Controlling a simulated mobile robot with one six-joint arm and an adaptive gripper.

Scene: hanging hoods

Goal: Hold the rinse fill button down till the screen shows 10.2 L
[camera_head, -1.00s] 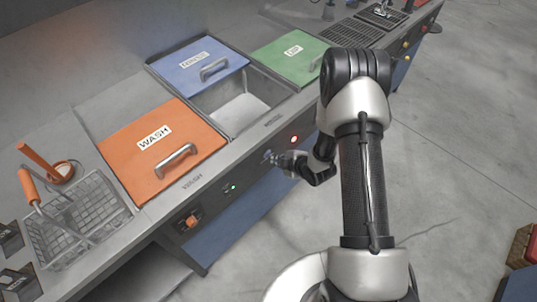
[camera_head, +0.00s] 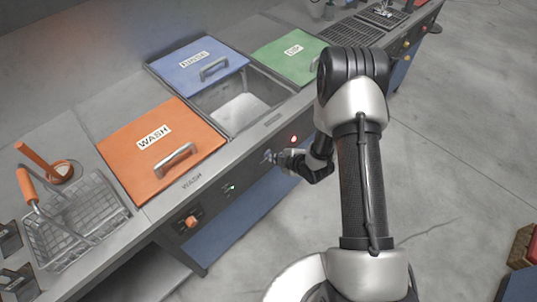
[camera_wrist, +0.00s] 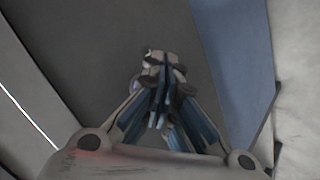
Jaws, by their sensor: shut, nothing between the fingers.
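The rinse basin (camera_head: 198,106) stands partly open in front of its blue lid (camera_head: 192,64). My gripper (camera_head: 268,156) is at the front panel below this basin, left of a small red light (camera_head: 294,139). In the wrist view my gripper's fingers (camera_wrist: 158,70) are shut together, pointing at the dark grey panel. A small rounded metallic part (camera_wrist: 151,54) shows at the fingertips. I cannot tell whether it is the rinse fill button or whether they touch it. No readable rinse screen shows; the fingers and wrist hide that part of the panel.
The orange wash lid (camera_head: 130,165) and green lid (camera_head: 270,57) lie on either side. An orange knob (camera_head: 191,222) and a small green-lit display (camera_head: 230,188) sit on the panel at left. A wire basket (camera_head: 95,235) stands at far left.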

